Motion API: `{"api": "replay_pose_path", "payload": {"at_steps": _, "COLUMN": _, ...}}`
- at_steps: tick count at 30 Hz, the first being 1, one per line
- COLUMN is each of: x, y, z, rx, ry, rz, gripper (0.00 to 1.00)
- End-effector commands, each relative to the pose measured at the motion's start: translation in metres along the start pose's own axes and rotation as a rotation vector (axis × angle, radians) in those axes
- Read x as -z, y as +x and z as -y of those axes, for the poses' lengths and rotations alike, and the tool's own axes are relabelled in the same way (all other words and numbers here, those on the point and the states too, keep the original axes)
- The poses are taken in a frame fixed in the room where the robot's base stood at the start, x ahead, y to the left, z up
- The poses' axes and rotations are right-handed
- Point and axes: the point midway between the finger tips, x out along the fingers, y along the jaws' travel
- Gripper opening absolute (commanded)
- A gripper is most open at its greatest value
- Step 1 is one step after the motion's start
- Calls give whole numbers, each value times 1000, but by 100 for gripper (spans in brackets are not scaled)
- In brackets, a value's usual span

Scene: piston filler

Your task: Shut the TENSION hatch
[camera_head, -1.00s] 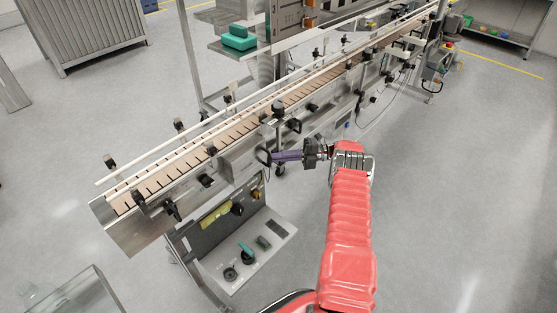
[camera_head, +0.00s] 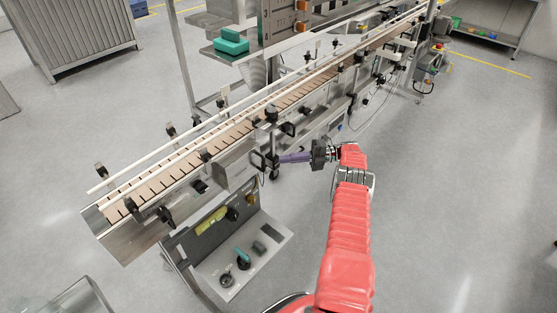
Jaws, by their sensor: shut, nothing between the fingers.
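No TENSION label is legible in the head view. A grey metal panel (camera_head: 237,166) stands out from the near side of the conveyor, with a dark loop-shaped handle (camera_head: 257,161) at its right edge; it looks like the hatch, swung open. My gripper (camera_head: 281,159), with purple fingers and a black body, is shut and empty. It points left, with its tips just right of the handle. I cannot tell whether they touch it.
The slatted conveyor (camera_head: 155,184) with rails and black clamp knobs runs diagonally behind. A control box (camera_head: 213,269) with knobs and a yellow label stands below the panel. A teal block (camera_head: 231,41) lies on a shelf behind. The floor at right is clear.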

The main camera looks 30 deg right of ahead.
Motion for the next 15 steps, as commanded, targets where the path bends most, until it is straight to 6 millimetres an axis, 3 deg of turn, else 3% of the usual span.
{"api": "replay_pose_path", "payload": {"at_steps": 6, "x": 2, "y": -15, "z": 0, "rx": 0, "ry": 0, "rz": -1, "gripper": 0}}
{"api": "replay_pose_path", "payload": {"at_steps": 15, "x": 3, "y": -20, "z": 0, "rx": -1, "ry": 1, "rz": -1, "gripper": 0}}
